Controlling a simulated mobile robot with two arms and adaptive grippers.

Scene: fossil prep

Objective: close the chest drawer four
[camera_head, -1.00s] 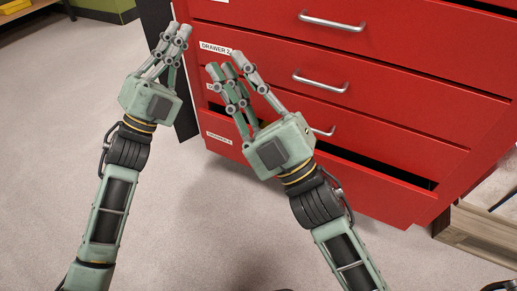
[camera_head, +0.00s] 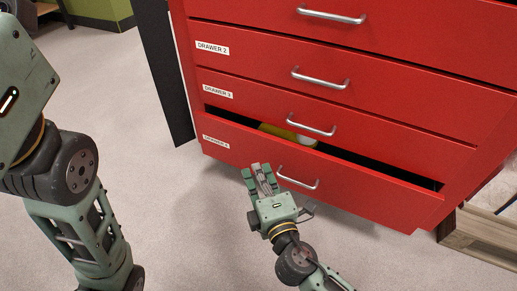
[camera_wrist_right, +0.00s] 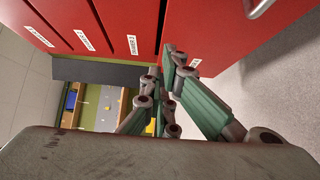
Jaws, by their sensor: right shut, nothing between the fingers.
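The red chest's bottom drawer, drawer four (camera_head: 360,193), stands partly pulled out in the head view. A dark gap shows above its front, and its metal handle (camera_head: 297,178) is at the middle. My right gripper (camera_head: 258,170) is shut and empty, close to the drawer front just left of the handle. I cannot tell whether it touches. In the right wrist view the fingers (camera_wrist_right: 160,88) lie beside the front of drawer four (camera_wrist_right: 222,40). My left gripper's body (camera_head: 22,85) is at the far left of the head view, its fingers out of frame.
Drawer three (camera_head: 375,122) and drawer two (camera_head: 385,85) above look shut. A yellow object (camera_head: 274,130) lies inside drawer four. A wooden crate (camera_head: 475,235) stands on the floor at the right. The floor left of the chest is clear.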

